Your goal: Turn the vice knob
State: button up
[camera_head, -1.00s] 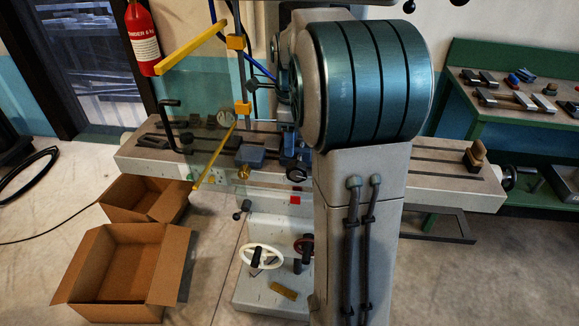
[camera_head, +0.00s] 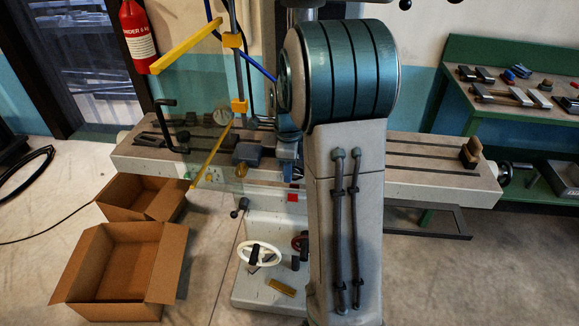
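The vice (camera_head: 248,154) is a blue-grey block on the long machine table, left of my arm. A small round brass-coloured knob (camera_head: 241,171) shows at its front left. A brighter blue part (camera_head: 287,149) sits just right of the vice, partly covered by my arm; I cannot tell whether it belongs to the vice. My arm's large teal joint and grey link fill the middle of the view. My gripper is not visible, so its distance from the knob and its opening cannot be seen.
The slotted machine table (camera_head: 420,171) runs left to right. Yellow bars (camera_head: 187,46) hold a clear guard left of the vice. A white handwheel (camera_head: 261,254) is below. Two open cardboard boxes (camera_head: 92,270) lie at left. A green workbench (camera_head: 448,90) with tools stands at right.

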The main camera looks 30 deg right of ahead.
jog(key=c, duration=0.5)
jog(key=t+y+b, duration=0.2)
jog(key=shift+s+d+y, duration=0.1)
jog(key=shift+d+y, duration=0.1)
jog(key=shift+y, duration=0.2)
jog(key=t+y+b, duration=0.1)
jog(key=y+b, duration=0.1)
jog(key=t+y+b, duration=0.1)
jog(key=shift+s+d+r+y+b, duration=0.1)
jog(key=shift+d+r+y+b, duration=0.1)
jog(key=shift+y+b, duration=0.2)
jog(key=t+y+b, duration=0.2)
jog(key=t+y, duration=0.1)
jog(key=shift+s+d+r+y, duration=0.15)
jog(key=shift+d+y, duration=0.05)
jog(key=shift+y, duration=0.1)
jog(key=shift+s+d+r+t+y+b, duration=0.1)
jog(key=shift+t+y+b, duration=0.45)
jog(key=shift+y, duration=0.4)
jog(key=shift+s+d+t+y+b, duration=0.1)
jog(key=shift+t+y+b, duration=0.2)
jog(key=shift+t+y, duration=0.5)
